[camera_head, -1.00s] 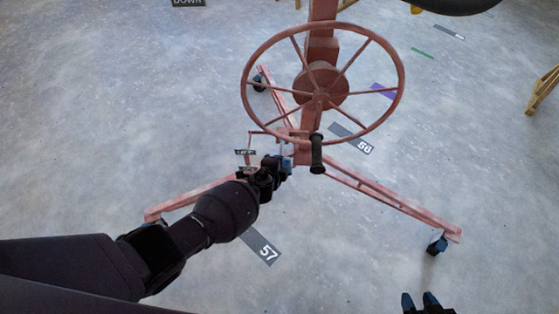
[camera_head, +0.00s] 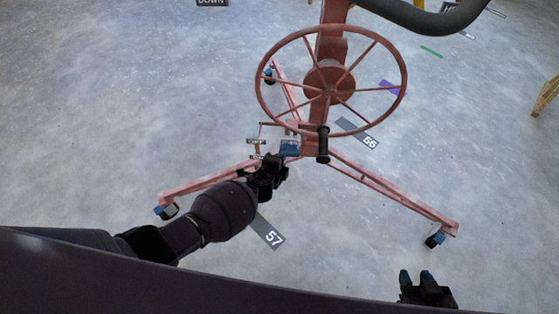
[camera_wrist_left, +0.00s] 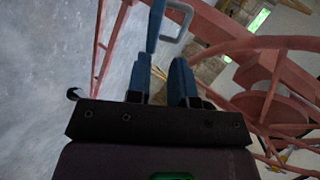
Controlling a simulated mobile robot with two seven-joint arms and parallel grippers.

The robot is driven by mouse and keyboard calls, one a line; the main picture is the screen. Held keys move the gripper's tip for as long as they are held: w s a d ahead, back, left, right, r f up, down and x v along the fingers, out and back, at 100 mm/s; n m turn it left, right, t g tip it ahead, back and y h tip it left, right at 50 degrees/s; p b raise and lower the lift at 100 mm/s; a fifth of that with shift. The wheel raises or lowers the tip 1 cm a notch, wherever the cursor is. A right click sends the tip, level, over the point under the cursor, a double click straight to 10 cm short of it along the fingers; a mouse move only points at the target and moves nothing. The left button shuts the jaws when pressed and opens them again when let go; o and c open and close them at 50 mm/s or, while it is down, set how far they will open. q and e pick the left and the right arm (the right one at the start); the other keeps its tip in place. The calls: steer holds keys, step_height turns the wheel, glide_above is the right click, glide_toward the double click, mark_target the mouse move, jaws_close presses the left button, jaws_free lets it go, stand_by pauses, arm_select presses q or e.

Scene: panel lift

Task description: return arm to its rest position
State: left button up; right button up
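My left gripper (camera_head: 280,162) is beside the lower part of the red lift's column, below and left of the handwheel. In the left wrist view its two blue fingers (camera_wrist_left: 162,78) stand apart, with a gap between them. A blue bar (camera_wrist_left: 155,25) and a grey loop (camera_wrist_left: 180,18) show just beyond the fingertips; whether they touch is unclear.
The lift's spoked handwheel (camera_head: 330,80) has a dark crank handle (camera_head: 323,145) hanging close to my left gripper. A caster (camera_head: 435,239) ends the right leg. Floor plates 57 (camera_head: 270,233) and 56 (camera_head: 358,133) lie flat. The floor at far left is clear.

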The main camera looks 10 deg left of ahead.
steer(key=shift+d, duration=0.1)
stand_by(0.5)
